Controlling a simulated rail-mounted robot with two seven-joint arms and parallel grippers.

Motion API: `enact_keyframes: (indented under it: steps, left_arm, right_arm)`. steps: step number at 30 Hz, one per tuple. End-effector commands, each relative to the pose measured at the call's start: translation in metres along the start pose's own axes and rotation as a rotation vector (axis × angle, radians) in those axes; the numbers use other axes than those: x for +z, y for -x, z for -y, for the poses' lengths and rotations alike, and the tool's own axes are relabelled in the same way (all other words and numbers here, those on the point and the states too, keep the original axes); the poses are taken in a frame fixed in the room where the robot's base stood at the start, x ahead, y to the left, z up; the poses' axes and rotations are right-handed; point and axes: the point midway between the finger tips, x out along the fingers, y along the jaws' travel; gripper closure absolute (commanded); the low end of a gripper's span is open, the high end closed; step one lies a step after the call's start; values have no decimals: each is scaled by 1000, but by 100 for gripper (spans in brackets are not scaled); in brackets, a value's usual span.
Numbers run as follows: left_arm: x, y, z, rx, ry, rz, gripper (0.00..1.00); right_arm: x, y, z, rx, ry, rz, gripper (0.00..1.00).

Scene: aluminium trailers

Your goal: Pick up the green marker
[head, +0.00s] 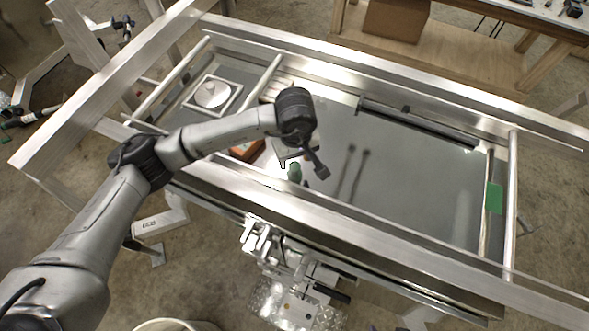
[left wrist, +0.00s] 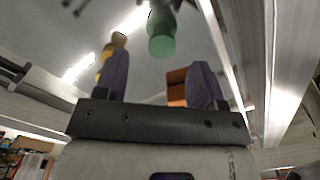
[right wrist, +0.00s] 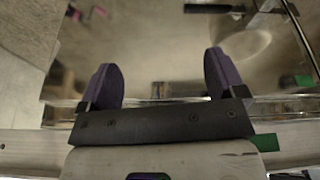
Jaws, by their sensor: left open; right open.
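A green cylindrical object that looks like the green marker (left wrist: 161,38) shows in the left wrist view, ahead of and between my left fingers. It also shows in the head view as a small green shape (head: 294,172) on the grey panel, close to my left gripper. My left gripper (left wrist: 160,78) is open, with its purple fingers apart and nothing between the pads. The marker's lower part is hard to make out.
An aluminium frame (head: 385,217) with raised rails surrounds the grey reflective panel (head: 420,170). An orange-brown block (left wrist: 177,88) lies near my left fingers. A white square tray with a round disc (head: 212,93) is at the left. A flat green piece (head: 494,198) is at the right edge.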

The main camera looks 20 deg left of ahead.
Motion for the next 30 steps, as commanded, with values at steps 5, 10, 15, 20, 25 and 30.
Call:
enact_keyframes:
  steps: [5,10,15,20,25,30]
  left_arm:
    - [1,-15,2,-3,0,4,37]
    - [1,-38,3,-2,0,4,37]
    - [1,-50,3,0,0,2,37]
    - [0,-52,2,1,-1,0,37]
    - [0,-52,2,1,0,0,42]
    - [0,-52,2,1,0,0,59]
  right_arm:
    - [-2,8,-2,4,6,1,11]
    - [-4,14,-3,6,7,0,11]
    - [-5,15,-3,6,7,0,11]
    - [-5,15,-2,4,5,-1,11]
    - [-5,15,-1,1,1,-1,11]
    - [-6,15,0,-1,-2,-2,11]
